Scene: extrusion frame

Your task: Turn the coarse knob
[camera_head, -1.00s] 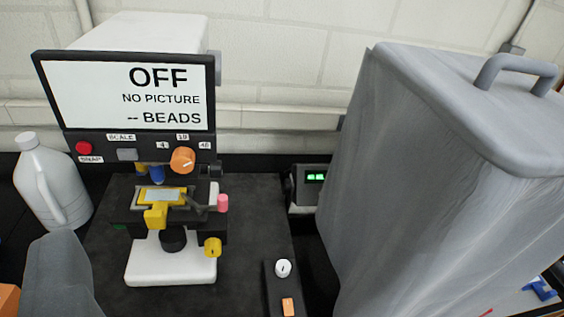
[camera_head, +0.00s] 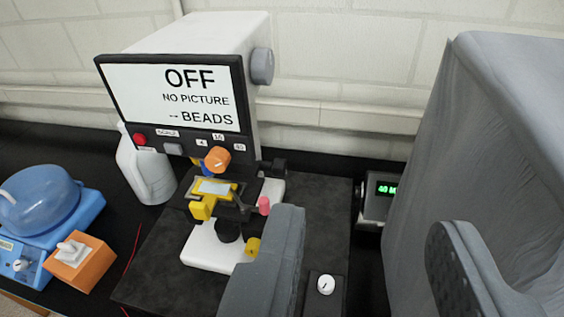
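A microscope stands on a dark mat, with a screen (camera_head: 185,97) reading "OFF, NO PICTURE, -- BEADS". No readable label marks a coarse knob. An orange knob (camera_head: 217,159) sits under the screen beside small number labels. A pink knob (camera_head: 264,205) sticks out at the right of the stage (camera_head: 214,188). A yellow knob (camera_head: 253,246) is lower on that side, partly covered by my left finger. A large grey knob (camera_head: 262,66) is on the head's right side. Whether the left finger touches anything is unclear.
A tall grey covered object (camera_head: 450,130) fills the right side. A small box with a green display (camera_head: 384,195) and a white dial (camera_head: 326,285) are nearby. A white bottle (camera_head: 150,175), a blue device (camera_head: 45,215) and an orange switch box (camera_head: 80,262) stand at left.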

